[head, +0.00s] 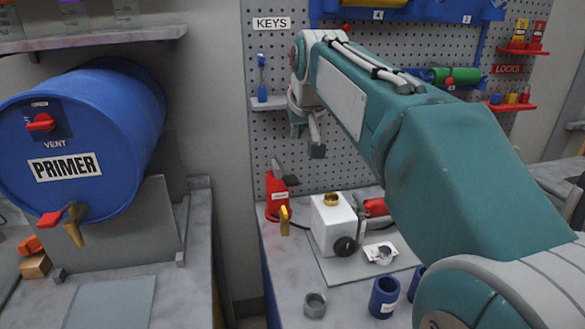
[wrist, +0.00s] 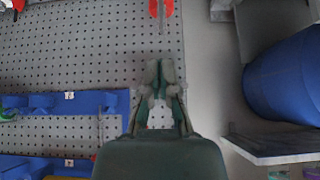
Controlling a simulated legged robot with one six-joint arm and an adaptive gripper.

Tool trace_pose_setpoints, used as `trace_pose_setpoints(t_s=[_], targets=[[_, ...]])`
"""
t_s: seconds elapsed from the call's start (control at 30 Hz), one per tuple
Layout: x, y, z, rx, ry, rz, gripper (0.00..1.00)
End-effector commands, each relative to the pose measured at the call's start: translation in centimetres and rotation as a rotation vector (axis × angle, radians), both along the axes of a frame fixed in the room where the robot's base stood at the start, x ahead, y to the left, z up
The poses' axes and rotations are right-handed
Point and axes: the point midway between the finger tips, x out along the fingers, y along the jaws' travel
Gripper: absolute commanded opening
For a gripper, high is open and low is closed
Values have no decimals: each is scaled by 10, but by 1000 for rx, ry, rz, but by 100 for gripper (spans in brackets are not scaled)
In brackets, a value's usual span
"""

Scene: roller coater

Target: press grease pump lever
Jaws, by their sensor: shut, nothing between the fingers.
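A small red pump body (head: 277,196) with a pale label stands on the bench against the pegboard. It looks like the grease pump. A dark grey lever (head: 281,168) sticks up at an angle from its top. In the wrist view a red part with a grey bar (wrist: 161,10), probably the same pump, shows at the top edge, beyond my fingertips. My gripper (head: 317,151) points down, shut and empty, above and to the right of the lever in the head view. It also shows in the wrist view (wrist: 160,72). It appears apart from the lever.
A white box (head: 334,222) with a brass cap and black knob stands right of the pump. Blue cups (head: 384,297) stand nearer. A blue primer barrel (head: 110,125) is at left. A small key shelf (head: 285,103) juts from the pegboard.

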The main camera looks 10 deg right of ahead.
Motion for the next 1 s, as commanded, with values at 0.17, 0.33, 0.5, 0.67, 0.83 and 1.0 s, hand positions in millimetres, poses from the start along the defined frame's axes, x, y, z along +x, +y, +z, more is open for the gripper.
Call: trace_pose_setpoints(t_s=[0.17, 0.33, 0.5, 0.67, 0.83, 1.0], targets=[[10, 0, -15, 0, 5, 0, 0], [28, 0, -40, 0, 5, 0, 0], [47, 0, -67, 0, 5, 0, 0], [57, 0, -91, 0, 4, 0, 0], [53, 0, -112, 0, 2, 0, 0], [52, 0, -120, 0, 1, 0, 0]])
